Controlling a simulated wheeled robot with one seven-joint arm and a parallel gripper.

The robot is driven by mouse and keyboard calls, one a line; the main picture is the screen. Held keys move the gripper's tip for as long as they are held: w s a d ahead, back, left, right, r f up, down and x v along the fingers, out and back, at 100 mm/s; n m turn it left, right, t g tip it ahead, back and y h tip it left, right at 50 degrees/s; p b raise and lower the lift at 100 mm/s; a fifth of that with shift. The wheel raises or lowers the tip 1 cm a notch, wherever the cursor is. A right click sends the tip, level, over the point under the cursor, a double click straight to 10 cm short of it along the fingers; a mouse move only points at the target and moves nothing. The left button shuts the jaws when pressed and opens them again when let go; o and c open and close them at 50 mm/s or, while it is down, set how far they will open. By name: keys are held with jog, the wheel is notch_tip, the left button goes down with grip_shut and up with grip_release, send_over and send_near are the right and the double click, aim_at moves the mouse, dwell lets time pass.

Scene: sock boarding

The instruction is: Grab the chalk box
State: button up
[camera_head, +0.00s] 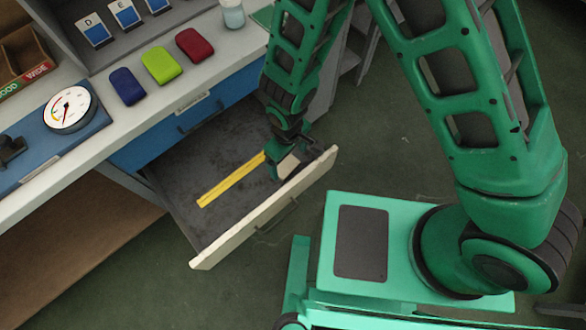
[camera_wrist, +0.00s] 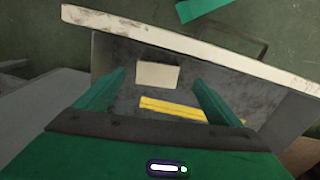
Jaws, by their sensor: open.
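A small cream box (camera_wrist: 158,74), which looks like the chalk box, lies in the open drawer near its front panel. In the head view the box (camera_head: 287,166) shows partly behind my gripper (camera_head: 292,162). In the wrist view my gripper (camera_wrist: 158,80) is open, its two green fingers reaching down into the drawer on either side of the box, with gaps visible between box and fingers. I cannot tell how far above the drawer floor the fingertips are.
A yellow ruler (camera_head: 231,180) lies in the drawer beside the box; it also shows in the wrist view (camera_wrist: 172,108). The drawer's front panel (camera_head: 262,212) stands close to my gripper. The workbench above holds blue, green and red pieces and a gauge (camera_head: 69,109).

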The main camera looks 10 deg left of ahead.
aim_at(289, 168)
jog(key=shift+w+f, duration=0.15)
jog(key=shift+f, duration=2.95)
jog(key=shift+c, duration=0.5)
jog(key=c, duration=1.1)
jog(key=shift+o, duration=0.2)
